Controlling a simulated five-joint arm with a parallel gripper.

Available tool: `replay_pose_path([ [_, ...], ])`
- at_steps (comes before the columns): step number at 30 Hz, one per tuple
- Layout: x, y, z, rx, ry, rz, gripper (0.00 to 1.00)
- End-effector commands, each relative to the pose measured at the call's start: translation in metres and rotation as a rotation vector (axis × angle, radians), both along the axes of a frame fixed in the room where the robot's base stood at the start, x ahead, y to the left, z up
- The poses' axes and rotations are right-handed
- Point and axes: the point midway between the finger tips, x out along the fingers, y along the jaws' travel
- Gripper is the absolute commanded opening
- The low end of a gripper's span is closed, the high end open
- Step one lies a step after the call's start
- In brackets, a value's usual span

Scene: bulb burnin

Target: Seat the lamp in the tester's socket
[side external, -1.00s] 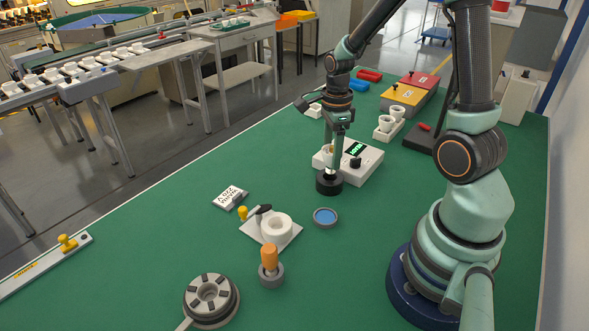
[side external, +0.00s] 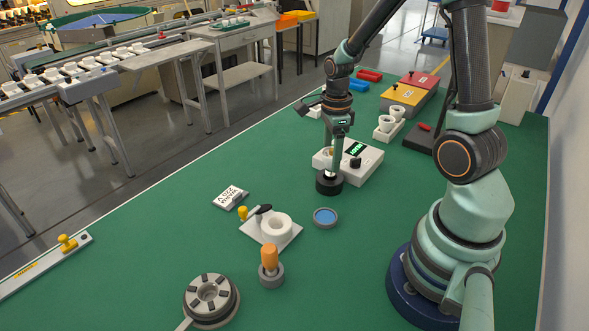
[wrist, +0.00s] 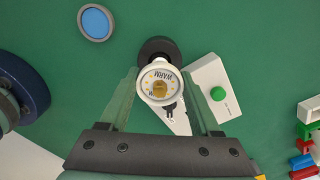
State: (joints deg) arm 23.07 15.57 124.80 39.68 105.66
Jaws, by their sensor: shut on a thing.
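The lamp (wrist: 161,84) is a round white-rimmed piece with a yellow middle and the word WARM on its face. My gripper (side external: 332,160) is shut on it, with one finger on each side in the wrist view (wrist: 160,85). The tester's black round socket (side external: 328,186) is directly below the gripper in the side view. It shows partly behind the lamp in the wrist view (wrist: 158,46). A pale part shows at the socket's mouth, but whether the lamp is fully down in it I cannot tell. The white tester box (side external: 370,165) stands beside the socket.
A blue-topped round dish (side external: 325,217), a white plate with a ring (side external: 290,238), an orange-handled tool in a grey cup (side external: 269,262) and a grey round fixture (side external: 211,298) stand nearer the camera. White cups (side external: 387,125) stand beyond the tester. Green mat between them is clear.

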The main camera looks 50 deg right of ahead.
Motion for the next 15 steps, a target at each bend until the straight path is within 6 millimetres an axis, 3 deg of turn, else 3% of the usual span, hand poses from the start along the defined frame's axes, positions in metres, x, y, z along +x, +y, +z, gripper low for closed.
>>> replay_pose_path([
  [15, -0.0003, 0.0001, -0.0111, 0.001, 0.001, 0.000, 0.11],
])
